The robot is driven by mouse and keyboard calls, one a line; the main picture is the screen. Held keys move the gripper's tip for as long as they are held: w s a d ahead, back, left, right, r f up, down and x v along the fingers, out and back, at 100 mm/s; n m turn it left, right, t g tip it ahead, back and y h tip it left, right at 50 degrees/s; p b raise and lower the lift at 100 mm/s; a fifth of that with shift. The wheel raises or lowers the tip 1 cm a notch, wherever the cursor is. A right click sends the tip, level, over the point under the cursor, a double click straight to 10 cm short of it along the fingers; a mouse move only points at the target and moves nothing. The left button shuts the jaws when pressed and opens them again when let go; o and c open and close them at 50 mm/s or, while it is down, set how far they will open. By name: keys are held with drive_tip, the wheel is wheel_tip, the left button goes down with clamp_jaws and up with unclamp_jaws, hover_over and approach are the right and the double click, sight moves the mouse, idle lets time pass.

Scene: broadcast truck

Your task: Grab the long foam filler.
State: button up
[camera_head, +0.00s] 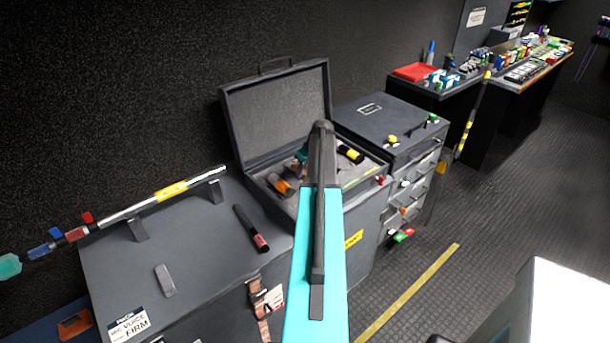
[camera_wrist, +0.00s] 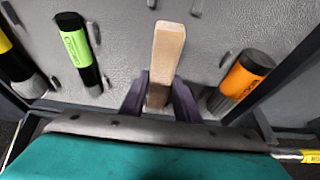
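In the wrist view a long tan block (camera_wrist: 168,50), which may be the foam filler, lies over the case's grey interior. The dark purple fingers of my gripper (camera_wrist: 160,88) stand on either side of its near end. They are very close to its sides, and I cannot tell whether they press on it. In the head view the open grey case (camera_head: 276,112) stands against the wall with its lid up. My arm hides much of the case and the gripper there, and I cannot make out the tan block.
In the wrist view an orange-and-black cylinder (camera_wrist: 240,82) lies right of the gripper and a green-labelled black one (camera_wrist: 77,48) lies left. In the head view a closed case (camera_head: 190,250) carries a dark red-tipped tube (camera_head: 251,230). A drawer cabinet (camera_head: 385,125) stands right; the floor (camera_head: 455,270) has free room.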

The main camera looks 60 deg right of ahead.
drive_tip(key=c, duration=0.5)
drive_tip(key=shift+r, duration=0.2)
drive_tip(key=shift+r+b, duration=1.05)
drive_tip(key=shift+r, duration=0.45)
drive_tip(key=s+a+b, duration=0.1)
drive_tip(key=s+a, duration=0.1)
drive_tip(key=s, duration=0.2)
drive_tip(key=s+a+r+b, duration=0.1)
drive_tip(key=s+a+b, duration=0.1)
drive_tip(key=s, duration=0.3)
drive_tip(key=s+a+b, duration=0.1)
drive_tip(key=s+a, duration=0.1)
drive_tip(key=s, duration=0.3)
drive_tip(key=shift+s+a+r+b, duration=0.25)
drive_tip(key=shift+a+r+b, duration=0.05)
drive_tip(key=shift+a, duration=0.1)
